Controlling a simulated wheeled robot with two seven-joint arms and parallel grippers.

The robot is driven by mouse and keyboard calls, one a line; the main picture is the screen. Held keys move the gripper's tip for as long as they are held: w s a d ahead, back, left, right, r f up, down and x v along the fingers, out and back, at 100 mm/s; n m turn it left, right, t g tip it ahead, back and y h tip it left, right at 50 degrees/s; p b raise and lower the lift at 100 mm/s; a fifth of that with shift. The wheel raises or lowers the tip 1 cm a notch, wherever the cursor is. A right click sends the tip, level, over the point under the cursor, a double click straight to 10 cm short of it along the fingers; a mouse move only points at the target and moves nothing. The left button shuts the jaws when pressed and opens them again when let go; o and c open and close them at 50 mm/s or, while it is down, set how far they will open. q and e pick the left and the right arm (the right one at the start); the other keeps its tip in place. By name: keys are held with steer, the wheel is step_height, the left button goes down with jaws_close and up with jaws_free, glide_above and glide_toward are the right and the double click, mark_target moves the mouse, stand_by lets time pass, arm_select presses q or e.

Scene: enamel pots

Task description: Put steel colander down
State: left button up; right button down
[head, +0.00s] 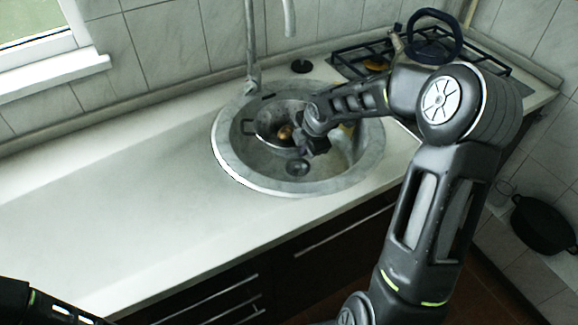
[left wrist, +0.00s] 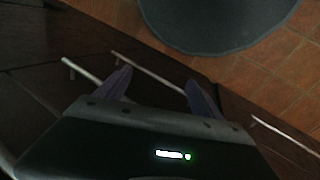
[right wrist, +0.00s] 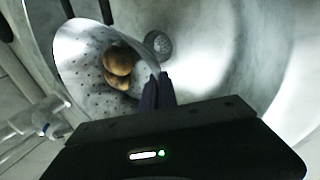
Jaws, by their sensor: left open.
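The steel colander (head: 262,127) is inside the round sink (head: 228,160), tilted, with brown round food items (head: 285,132) in it. In the right wrist view the perforated colander (right wrist: 85,62) shows with the brown items (right wrist: 118,66) against its wall. My right gripper (head: 304,148) reaches into the sink at the colander's right side. In the right wrist view its fingers (right wrist: 158,92) are close together on the colander's rim. Whether the colander's underside touches the sink is hidden. My left gripper (left wrist: 158,88) is open and empty, in front of dark cabinet fronts with metal handles.
The sink drain (head: 297,168) shows below the colander. A faucet (head: 252,80) stands behind the sink. A gas stove (head: 375,58) is at the right, partly behind my right arm. The white counter (head: 120,200) left of the sink is wide and clear. A black pot (head: 542,225) sits far right.

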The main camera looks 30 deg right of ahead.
steer(key=shift+r, duration=0.1)
step_height(320, 180, down, 6)
stand_by(0.4)
steer(key=shift+f+b, duration=0.4)
steer(key=shift+f, duration=1.65)
steer(key=c, duration=1.7)
jaws_free()
steer(key=p+v, duration=0.1)
steer(key=v, duration=1.1)
steer(key=shift+p, duration=0.35)
